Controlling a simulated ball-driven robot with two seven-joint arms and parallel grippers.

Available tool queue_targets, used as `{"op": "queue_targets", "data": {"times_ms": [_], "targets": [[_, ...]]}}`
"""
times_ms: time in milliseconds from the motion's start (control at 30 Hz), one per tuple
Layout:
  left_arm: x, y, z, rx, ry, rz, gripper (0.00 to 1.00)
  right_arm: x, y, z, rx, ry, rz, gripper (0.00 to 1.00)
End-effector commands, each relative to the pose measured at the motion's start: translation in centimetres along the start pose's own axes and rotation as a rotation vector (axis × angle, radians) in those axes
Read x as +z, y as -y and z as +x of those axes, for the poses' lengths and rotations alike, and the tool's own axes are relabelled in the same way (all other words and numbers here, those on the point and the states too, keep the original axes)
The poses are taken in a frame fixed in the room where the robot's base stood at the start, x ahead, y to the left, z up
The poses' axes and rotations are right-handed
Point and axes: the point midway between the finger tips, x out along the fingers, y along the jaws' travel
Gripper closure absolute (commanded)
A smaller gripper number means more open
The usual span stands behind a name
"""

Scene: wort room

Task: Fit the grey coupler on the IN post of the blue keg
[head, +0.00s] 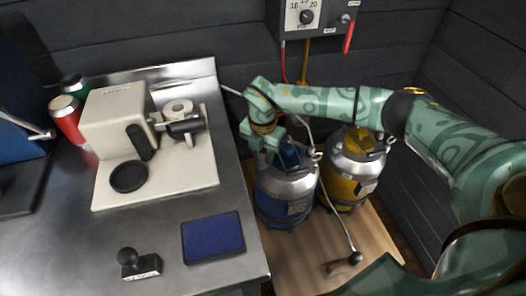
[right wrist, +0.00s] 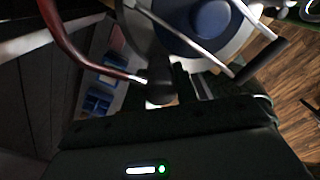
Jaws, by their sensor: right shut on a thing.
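The blue keg (head: 284,205) stands on the wooden floor beside the steel counter. Its blue top (right wrist: 205,20) and pale rim fill the upper middle of the right wrist view. My right gripper (head: 268,148) is over the keg's left side. In the right wrist view it is shut on a dark grey cylindrical piece, which I take as the grey coupler (right wrist: 160,86), with a red hose (right wrist: 75,50) running to it. The coupler appears close to the keg top; I cannot tell whether they touch. The IN post cannot be made out. My left gripper is not in view.
A yellow keg (head: 345,187) stands right of the blue one. A black fitting (head: 355,258) on a pale hose lies near the floor in front. A regulator box (head: 308,18) hangs on the wall behind. The steel counter (head: 212,285) borders the left.

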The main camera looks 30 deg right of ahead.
Motion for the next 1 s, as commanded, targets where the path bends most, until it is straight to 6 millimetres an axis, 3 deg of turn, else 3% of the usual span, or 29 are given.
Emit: {"op": "queue_targets", "data": {"times_ms": [833,867,900,933,1000], "targets": [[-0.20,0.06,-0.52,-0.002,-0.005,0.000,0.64,-0.03,-0.03,0.08,0.000,0.000,-0.001,0.93],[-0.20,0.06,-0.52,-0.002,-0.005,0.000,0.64,-0.02,-0.03,0.08,0.000,0.000,0.000,0.68],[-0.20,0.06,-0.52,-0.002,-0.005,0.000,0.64,-0.02,-0.03,0.08,0.000,0.000,0.000,0.57],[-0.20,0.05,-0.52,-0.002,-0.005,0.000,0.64,-0.02,-0.03,0.08,0.000,0.000,0.000,0.48],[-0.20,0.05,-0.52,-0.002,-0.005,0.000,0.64,-0.01,-0.02,0.08,0.000,0.000,0.000,0.45]]}}
